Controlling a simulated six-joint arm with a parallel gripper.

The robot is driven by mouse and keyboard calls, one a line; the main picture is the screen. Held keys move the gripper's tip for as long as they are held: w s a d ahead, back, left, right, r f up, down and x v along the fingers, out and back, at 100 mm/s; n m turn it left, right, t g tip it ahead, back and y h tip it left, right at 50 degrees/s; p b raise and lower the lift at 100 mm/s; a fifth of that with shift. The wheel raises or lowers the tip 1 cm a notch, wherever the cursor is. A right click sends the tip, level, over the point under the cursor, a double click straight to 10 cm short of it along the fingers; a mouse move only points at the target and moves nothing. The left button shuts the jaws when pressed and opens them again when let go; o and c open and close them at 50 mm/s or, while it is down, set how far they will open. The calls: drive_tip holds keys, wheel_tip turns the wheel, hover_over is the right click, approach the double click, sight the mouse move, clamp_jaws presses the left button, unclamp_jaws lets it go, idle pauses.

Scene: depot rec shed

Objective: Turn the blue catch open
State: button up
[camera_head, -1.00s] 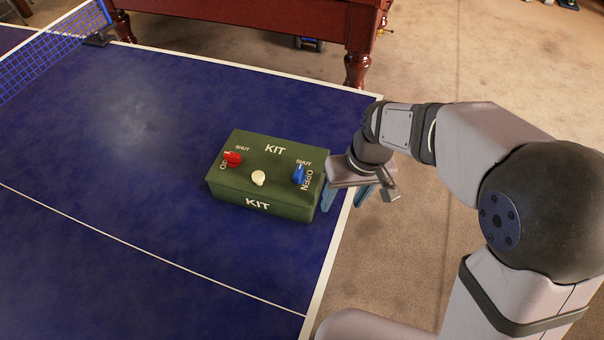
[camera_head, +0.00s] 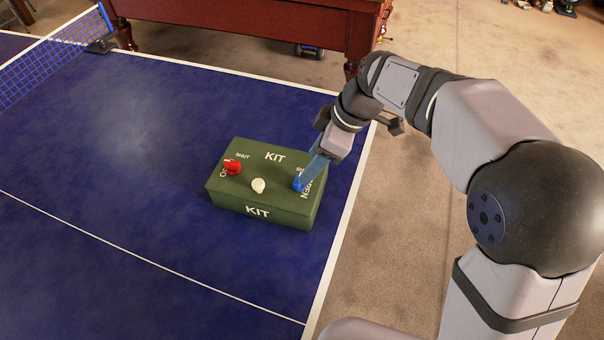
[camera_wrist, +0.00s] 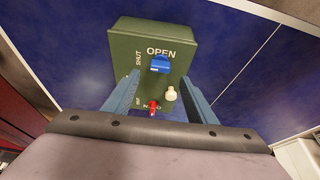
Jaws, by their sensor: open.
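The green kit box (camera_head: 235,196) lies on the blue table and also shows in the wrist view (camera_wrist: 124,50). Its blue catch (camera_head: 297,187) is near the right end of the lid, between SHUT and OPEN labels. In the wrist view the blue catch (camera_wrist: 160,63) sits just below OPEN, with SHUT to its left; I cannot tell exactly which way it points. My gripper (camera_head: 306,178) is open over the catch. In the wrist view the fingertips of my gripper (camera_wrist: 160,77) are on either side of the catch, with gaps; contact is not visible.
A red catch (camera_head: 232,168) and a cream knob (camera_head: 258,186) are on the same lid, close by. A net (camera_head: 50,52) crosses the table at the far left. The table around the box is clear; its right edge is close to the box.

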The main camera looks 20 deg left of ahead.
drive_tip(key=shift+p+x, duration=0.4)
drive_tip(key=shift+x, duration=3.05)
drive_tip(key=c, duration=1.1)
